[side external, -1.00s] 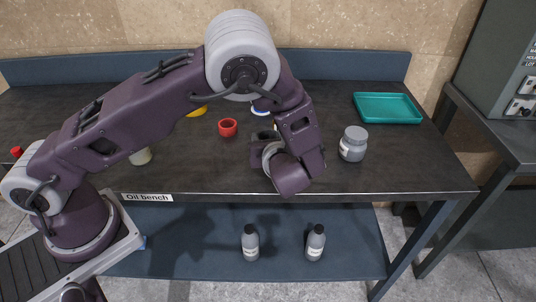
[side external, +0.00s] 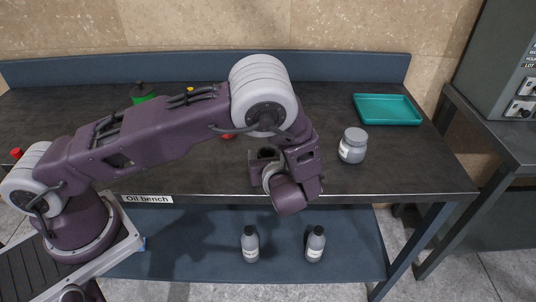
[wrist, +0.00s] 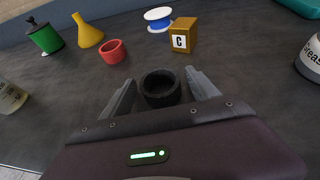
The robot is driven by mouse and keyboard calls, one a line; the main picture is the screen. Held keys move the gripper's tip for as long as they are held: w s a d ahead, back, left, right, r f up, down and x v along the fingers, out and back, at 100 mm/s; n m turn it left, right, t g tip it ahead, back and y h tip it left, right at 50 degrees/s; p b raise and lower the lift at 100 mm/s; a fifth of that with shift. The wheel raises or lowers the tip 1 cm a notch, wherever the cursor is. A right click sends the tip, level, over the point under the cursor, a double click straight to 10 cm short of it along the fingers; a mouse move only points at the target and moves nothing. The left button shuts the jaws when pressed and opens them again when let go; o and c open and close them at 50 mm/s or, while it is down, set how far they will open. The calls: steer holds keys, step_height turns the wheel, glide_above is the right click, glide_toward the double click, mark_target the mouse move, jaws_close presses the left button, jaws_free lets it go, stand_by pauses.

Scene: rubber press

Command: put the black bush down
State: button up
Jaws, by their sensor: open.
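The black bush (wrist: 161,88) is a short hollow ring, upright with its open bore facing up. In the wrist view it sits between the two fingers of my gripper (wrist: 160,80). The fingers are open, one on each side of the bush. In the side view my gripper (side external: 265,161) is low over the front part of the bench, with the dark bush (side external: 267,153) partly hidden by it. The bush's underside is hidden, so its contact with the bench (side external: 400,175) cannot be seen directly.
A red cup (wrist: 113,52), a yellow funnel (wrist: 88,31), a green can (wrist: 45,37), a blue-and-white spool (wrist: 158,19) and a box marked C (wrist: 183,36) stand beyond the bush. A grey jar (side external: 353,146) and teal tray (side external: 388,109) are right.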

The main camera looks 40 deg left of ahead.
steer(key=shift+r, duration=0.2)
steer(key=v, duration=1.2)
steer(key=shift+s+f, duration=0.1)
steer(key=shift+f, duration=0.05)
steer(key=s+a+r+n+g+h, duration=0.55)
steer(key=s+a+r+n, duration=0.45)
steer(key=r+n, duration=0.4)
steer(key=s+d+r+n+t+h, duration=0.3)
steer(key=s+r+n+h, duration=0.2)
steer(key=s+n, duration=0.6)
steer(key=shift+v, duration=0.85)
